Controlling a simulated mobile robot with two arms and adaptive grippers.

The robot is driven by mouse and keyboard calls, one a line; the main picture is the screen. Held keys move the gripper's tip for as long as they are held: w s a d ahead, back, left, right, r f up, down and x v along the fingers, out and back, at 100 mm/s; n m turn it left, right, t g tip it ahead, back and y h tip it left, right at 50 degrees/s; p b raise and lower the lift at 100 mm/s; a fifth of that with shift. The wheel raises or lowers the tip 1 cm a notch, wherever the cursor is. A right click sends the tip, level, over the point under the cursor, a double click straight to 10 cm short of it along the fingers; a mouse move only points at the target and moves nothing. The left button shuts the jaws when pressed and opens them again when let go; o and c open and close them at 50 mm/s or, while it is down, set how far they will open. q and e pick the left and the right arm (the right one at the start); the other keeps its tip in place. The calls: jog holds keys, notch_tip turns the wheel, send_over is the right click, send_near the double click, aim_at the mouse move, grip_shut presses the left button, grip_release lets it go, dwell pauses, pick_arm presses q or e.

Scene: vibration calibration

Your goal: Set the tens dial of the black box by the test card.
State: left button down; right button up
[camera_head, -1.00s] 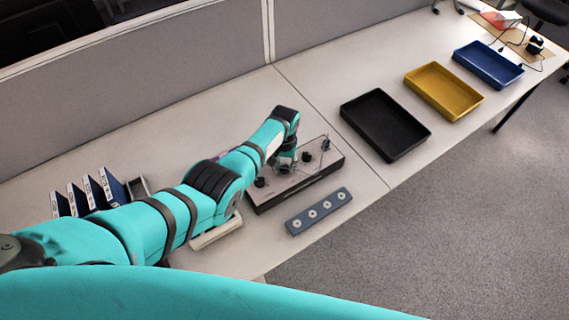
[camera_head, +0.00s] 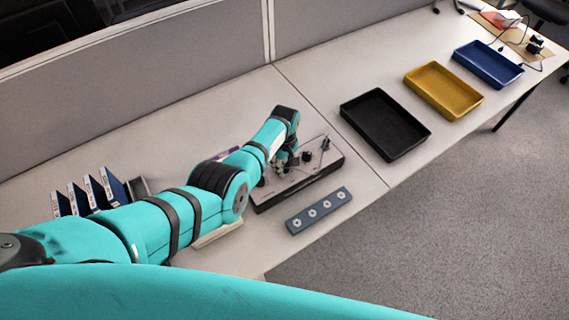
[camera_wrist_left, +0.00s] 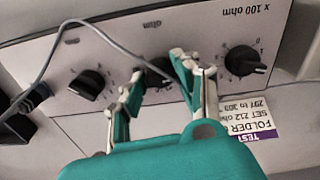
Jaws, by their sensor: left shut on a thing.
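The black box (camera_head: 321,166) stands on the table with a light top panel and dark sides. In the left wrist view its panel (camera_wrist_left: 120,62) appears upside down, with a row of three black dials. My left gripper (camera_head: 283,166) points down at the box; in the wrist view its fingers (camera_wrist_left: 163,82) are closed around the middle dial (camera_wrist_left: 158,70), which they partly hide. The "x 100 ohm" dial (camera_wrist_left: 243,62) is to the right, another dial (camera_wrist_left: 86,84) to the left. The test card (camera_wrist_left: 252,120) lies beside the box, upside down and partly covered. My right gripper is out of view.
A thin grey cable (camera_wrist_left: 62,30) crosses the panel. A grey strip with several round sockets (camera_head: 318,211) lies in front of the box. Black (camera_head: 424,134), yellow (camera_head: 476,106) and blue (camera_head: 516,75) trays stand to the right. Several folders (camera_head: 92,192) stand at left.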

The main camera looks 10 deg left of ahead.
aim_at(285, 166)
pick_arm(q)
jog(key=shift+n, duration=0.6)
jog(key=c, duration=0.9)
grip_release()
jog(key=shift+s, duration=0.1)
jog(key=shift+c, duration=0.2)
notch_tip(285, 166, up, 12)
jog(key=shift+d, duration=0.1)
